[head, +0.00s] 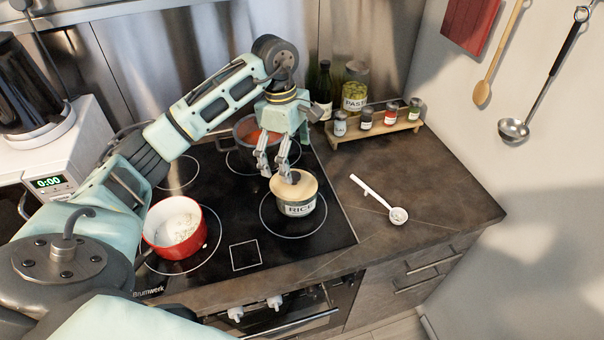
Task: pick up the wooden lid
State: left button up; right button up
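The wooden lid (306,187) is a light round disc with a small dark knob. It sits on top of the short jar labelled RICE (299,209), which stands on the front right ring of the cooktop. My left gripper (275,172) reaches down from above, just behind and left of the knob. Its two fingers are apart, with nothing seen between them. The right finger's tip overlaps the knob area in the picture; I cannot tell whether it touches. My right gripper is not in view.
A red pot (174,228) with white contents stands front left on the cooktop. A pan with orange-red contents (252,131) is behind my gripper. A spice rack (376,130) stands at the back right.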

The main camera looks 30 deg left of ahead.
aim_at(294, 175)
pick_arm(q)
jog(key=f, duration=0.1)
jog(key=s+f+p, duration=0.1)
jog(key=f+p, duration=0.1)
jog(key=shift+s+d+f, duration=0.15)
jog(key=shift+s+d, duration=0.05)
jog(key=shift+d, duration=0.2)
jog(key=f, duration=0.1)
jog(key=f+p, duration=0.1)
jog(key=shift+w+d+f, duration=0.15)
jog(key=shift+w+f, duration=0.15)
jog(key=shift+f, duration=0.3)
jog(key=shift+s, duration=0.1)
jog(key=c, duration=1)
jog(key=shift+s, duration=0.15)
jog(key=c, duration=0.5)
jog(key=shift+c, duration=0.2)
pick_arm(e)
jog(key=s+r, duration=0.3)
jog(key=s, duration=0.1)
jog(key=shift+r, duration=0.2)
pick_arm(q)
jog(key=shift+c, duration=0.6)
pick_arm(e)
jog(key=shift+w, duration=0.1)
